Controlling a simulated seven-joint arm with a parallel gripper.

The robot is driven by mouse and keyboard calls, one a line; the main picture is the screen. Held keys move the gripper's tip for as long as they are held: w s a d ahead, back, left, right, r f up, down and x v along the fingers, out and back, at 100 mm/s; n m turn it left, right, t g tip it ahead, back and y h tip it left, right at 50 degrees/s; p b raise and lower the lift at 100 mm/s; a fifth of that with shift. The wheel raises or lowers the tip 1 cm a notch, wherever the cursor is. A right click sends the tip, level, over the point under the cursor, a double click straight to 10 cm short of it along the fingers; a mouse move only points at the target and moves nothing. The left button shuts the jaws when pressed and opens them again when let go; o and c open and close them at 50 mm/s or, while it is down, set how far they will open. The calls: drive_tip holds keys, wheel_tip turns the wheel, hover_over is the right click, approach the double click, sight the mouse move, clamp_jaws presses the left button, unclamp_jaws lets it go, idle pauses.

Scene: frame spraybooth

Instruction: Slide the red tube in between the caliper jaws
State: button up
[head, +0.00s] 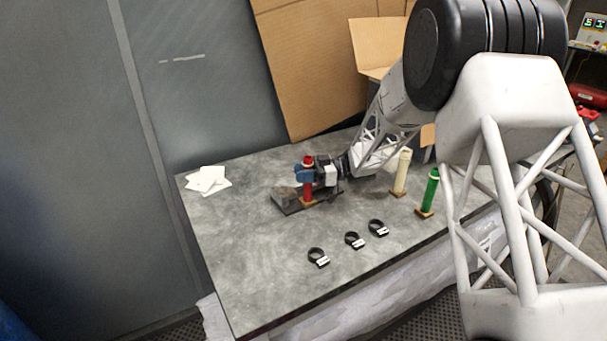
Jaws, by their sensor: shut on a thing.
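The red tube (308,192) stands upright near the middle of the table, its top showing above the blue fingers of my gripper (307,175). My gripper reaches in from the right and is shut on the tube's upper part. A dark, flat device with a grey block at its left end, probably the caliper (284,196), lies right by the tube's foot. A small brown patch shows at the tube's lower end. My gripper hides part of the device, and I cannot tell whether the tube is between its jaws.
A cream tube (402,172) and a green tube (429,190) stand on small brown bases to the right. Three black rings with white labels (354,240) lie in front. White cards (207,180) lie at the back left of the grey table (245,240). The left front is clear.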

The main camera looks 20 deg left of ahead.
drive_tip(key=shift+w+a, duration=1.45)
drive_tip(key=shift+a, duration=0.1)
idle(1.0)
drive_tip(key=o, duration=1.1)
drive_tip(key=shift+d, duration=0.15)
drive_tip(key=shift+v, duration=3.8)
drive_tip(key=shift+r, duration=0.1)
